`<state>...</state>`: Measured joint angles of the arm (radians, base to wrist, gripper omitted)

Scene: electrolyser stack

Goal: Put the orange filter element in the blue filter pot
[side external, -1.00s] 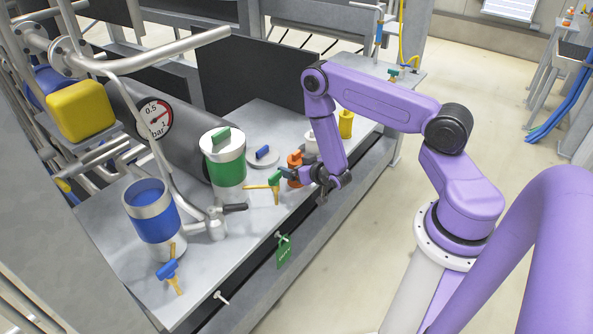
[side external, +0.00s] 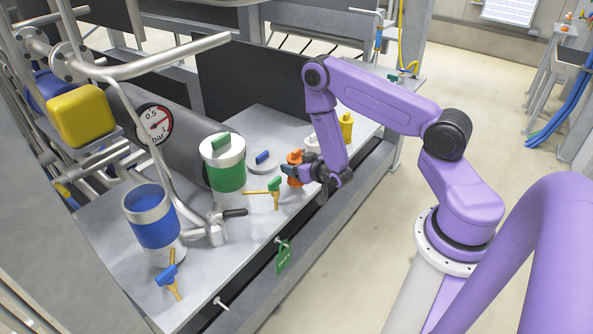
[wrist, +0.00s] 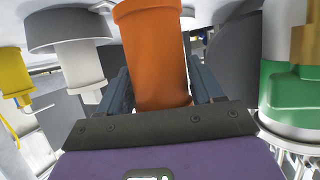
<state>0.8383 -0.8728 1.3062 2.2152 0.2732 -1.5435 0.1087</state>
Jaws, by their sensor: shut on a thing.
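The orange filter element (side external: 295,166) is at the right part of the bench top. My gripper (side external: 303,173) is shut on it. In the wrist view the orange element (wrist: 158,55) stands between the two dark fingers. Whether its foot touches the bench is unclear. The blue filter pot (side external: 155,230) stands upright at the near left of the bench, its top open and its inside looking empty. It is well to the left of my gripper.
Between my gripper and the blue pot are a green-handled brass valve (side external: 274,189), a green pot (side external: 227,177) with its lid on, and a pipe fitting with a black lever (side external: 234,213). A white element (side external: 312,143) and a yellow one (side external: 346,125) stand beyond the orange one.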

